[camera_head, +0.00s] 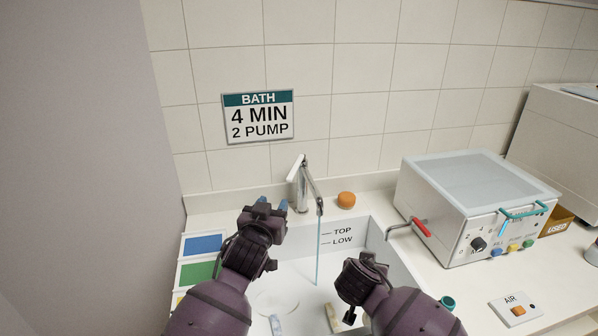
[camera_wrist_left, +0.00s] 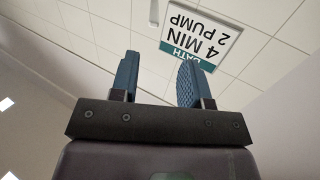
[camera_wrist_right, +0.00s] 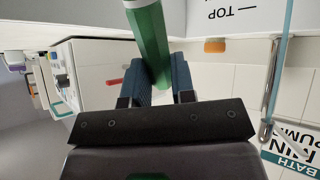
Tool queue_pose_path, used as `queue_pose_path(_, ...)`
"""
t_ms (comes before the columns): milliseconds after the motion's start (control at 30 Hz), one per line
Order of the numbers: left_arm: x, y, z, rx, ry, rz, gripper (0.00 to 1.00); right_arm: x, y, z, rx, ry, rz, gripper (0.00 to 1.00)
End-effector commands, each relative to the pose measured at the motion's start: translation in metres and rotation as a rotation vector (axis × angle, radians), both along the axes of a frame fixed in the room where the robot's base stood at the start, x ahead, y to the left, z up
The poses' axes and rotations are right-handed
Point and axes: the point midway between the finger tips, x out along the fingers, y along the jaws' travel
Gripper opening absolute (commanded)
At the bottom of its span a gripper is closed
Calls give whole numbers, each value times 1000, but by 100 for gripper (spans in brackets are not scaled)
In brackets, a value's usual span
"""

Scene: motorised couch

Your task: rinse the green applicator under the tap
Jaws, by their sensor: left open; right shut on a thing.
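The tap (camera_head: 303,186) stands behind the sink (camera_head: 376,236), and a thin stream of water (camera_head: 318,250) falls from it. The tap (camera_wrist_right: 266,130) and stream (camera_wrist_right: 282,55) also show at the right of the right wrist view. My right gripper (camera_head: 362,275) is over the sink, right of the stream. In the right wrist view its fingers (camera_wrist_right: 160,82) are shut on the green applicator (camera_wrist_right: 150,42), whose pale end is at the top edge. The applicator appears apart from the stream there; the gripper hides it in the head view. My left gripper (camera_head: 273,207) is open and empty, left of the tap.
A grey machine (camera_head: 455,205) with knobs and a red-handled spout (camera_head: 418,227) stands right of the sink. An orange round object (camera_head: 346,199) sits behind the sink. Coloured panels (camera_head: 201,245) lie at left. An AIR button plate (camera_head: 516,309) is at front right.

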Motion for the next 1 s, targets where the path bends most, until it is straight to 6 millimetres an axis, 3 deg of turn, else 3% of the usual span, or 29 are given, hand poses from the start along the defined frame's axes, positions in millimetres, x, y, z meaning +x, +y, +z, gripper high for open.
queue_pose_path(367, 12, -9, 5, -2, -21, -13, 43, 0, 0, -6, 0, 0, 1, 0)
queue_pose_path(1000, 90, -31, 4, -1, -19, -13, 43, 0, 0, -6, -1, 0, 1, 0)
